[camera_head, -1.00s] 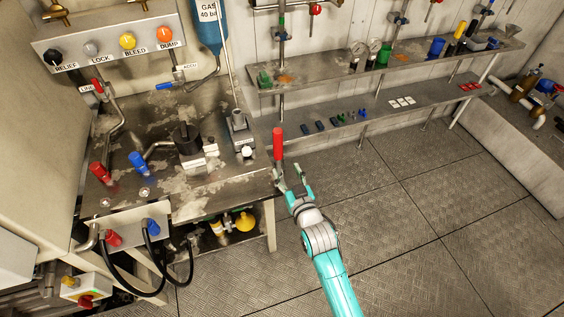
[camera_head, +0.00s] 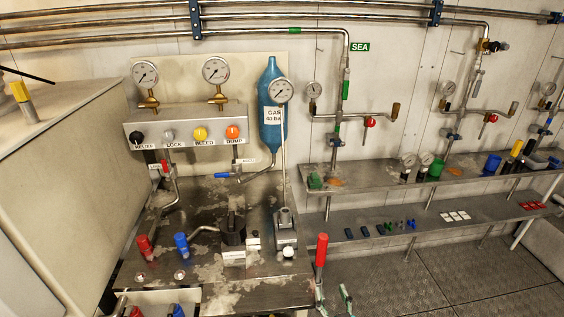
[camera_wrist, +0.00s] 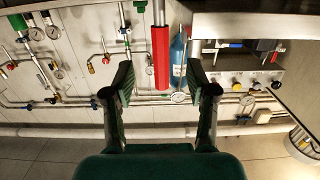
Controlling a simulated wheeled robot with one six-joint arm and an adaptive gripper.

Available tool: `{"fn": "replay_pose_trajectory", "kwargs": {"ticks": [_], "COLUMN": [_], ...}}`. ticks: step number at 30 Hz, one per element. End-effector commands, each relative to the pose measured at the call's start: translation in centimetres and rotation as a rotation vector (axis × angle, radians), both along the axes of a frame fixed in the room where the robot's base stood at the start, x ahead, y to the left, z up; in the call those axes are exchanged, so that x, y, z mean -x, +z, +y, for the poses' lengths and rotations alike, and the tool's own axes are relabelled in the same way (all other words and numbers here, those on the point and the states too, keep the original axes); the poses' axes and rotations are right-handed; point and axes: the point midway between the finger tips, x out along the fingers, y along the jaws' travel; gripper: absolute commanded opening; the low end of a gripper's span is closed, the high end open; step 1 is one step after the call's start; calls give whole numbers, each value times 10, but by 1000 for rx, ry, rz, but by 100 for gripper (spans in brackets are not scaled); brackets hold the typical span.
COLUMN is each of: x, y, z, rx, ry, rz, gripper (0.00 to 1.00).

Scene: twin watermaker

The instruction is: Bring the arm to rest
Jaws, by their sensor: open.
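My gripper (camera_head: 333,292) shows at the bottom edge of the head view, with only its fingertips in sight; the rest of my arm is out of that view. In the wrist view its two dark fingers (camera_wrist: 160,75) stand wide apart, with nothing gripped between them. A lever with a red handle (camera_head: 321,250) stands upright at the bench's right edge, close to the fingertips. In the wrist view the red handle (camera_wrist: 160,55) shows in the gap between the fingers, with clear space on both sides. Its depth from the fingertips is hard to tell.
The steel bench (camera_head: 255,296) with valves is left of my gripper. A blue gas cylinder (camera_head: 271,145) and gauges stand behind it. Two wall shelves (camera_head: 385,177) with small parts run to the right. The plate floor (camera_head: 450,265) at lower right is clear.

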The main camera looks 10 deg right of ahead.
Motion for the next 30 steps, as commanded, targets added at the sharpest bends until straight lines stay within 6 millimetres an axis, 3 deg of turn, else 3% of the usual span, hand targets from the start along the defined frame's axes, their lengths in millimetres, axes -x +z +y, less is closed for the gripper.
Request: {"fn": "replay_pose_trajectory", "kwargs": {"ticks": [5,16,23,30], "x": [34,174,255,331], "y": [-15,-39,-32,-8], "z": [0,0,0,0], "rx": [0,0,0,0], "ry": [0,-1,-1,-1], "rz": [19,74,107,143], "gripper": [57,57,57,57]}}
